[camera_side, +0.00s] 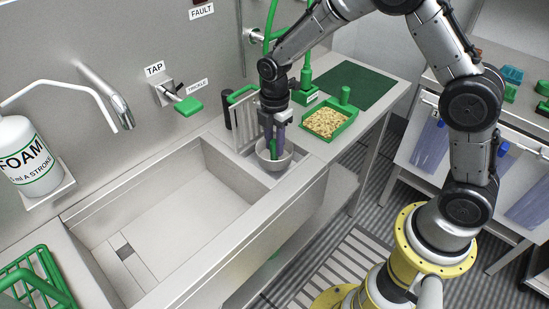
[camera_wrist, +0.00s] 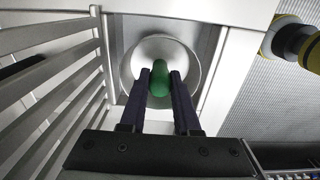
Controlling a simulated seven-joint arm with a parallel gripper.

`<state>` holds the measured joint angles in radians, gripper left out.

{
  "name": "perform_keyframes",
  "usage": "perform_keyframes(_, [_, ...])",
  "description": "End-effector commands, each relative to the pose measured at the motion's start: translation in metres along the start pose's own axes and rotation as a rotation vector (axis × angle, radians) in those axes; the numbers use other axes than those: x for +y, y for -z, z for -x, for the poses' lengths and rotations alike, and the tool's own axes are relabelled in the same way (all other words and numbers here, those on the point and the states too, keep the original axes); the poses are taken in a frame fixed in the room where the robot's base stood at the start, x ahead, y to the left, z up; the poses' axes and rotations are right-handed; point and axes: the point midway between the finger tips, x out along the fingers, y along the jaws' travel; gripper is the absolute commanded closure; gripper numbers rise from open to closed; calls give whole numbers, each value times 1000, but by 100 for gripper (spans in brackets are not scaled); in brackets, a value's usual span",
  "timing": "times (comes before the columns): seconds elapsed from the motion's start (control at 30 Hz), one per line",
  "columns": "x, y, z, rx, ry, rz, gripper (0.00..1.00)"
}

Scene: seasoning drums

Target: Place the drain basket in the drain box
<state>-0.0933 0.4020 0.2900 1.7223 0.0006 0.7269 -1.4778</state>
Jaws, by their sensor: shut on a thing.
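The drain basket (camera_side: 275,162) is a pale grey round bowl with a green knob at its centre. It also shows in the wrist view (camera_wrist: 132,68). My gripper (camera_side: 273,146) points down, with its two dark fingers (camera_wrist: 161,80) shut on either side of the green knob. The drain box (camera_wrist: 211,75) is a square recess at the far right end of the sink. The basket is over or within its opening, roughly upright. I cannot tell whether its base touches the bottom, as the basket hides the box floor.
The large sink basin (camera_side: 170,210) lies to the left. A slatted rack (camera_wrist: 50,75) stands close beside the basket. A green tray of pale grains (camera_side: 326,121) sits to the right, with a green mat (camera_side: 346,84) behind it. The tap's green lever (camera_side: 188,105) juts from the wall.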

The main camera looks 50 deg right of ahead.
Motion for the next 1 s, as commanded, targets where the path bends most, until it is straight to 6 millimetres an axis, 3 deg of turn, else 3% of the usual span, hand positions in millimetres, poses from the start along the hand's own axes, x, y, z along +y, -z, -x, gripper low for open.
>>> perform_keyframes(0.33, [0, 0, -40, 0, 1, 0, 100])
perform_keyframes(0.77, [0, 0, -46, 0, 0, 0, 100])
perform_keyframes(0.8, [0, 0, -46, 0, 0, 0, 66])
perform_keyframes(0.93, [0, 0, -46, 0, 0, 0, 43])
perform_keyframes(1.0, [0, 0, -46, 0, 0, 0, 40])
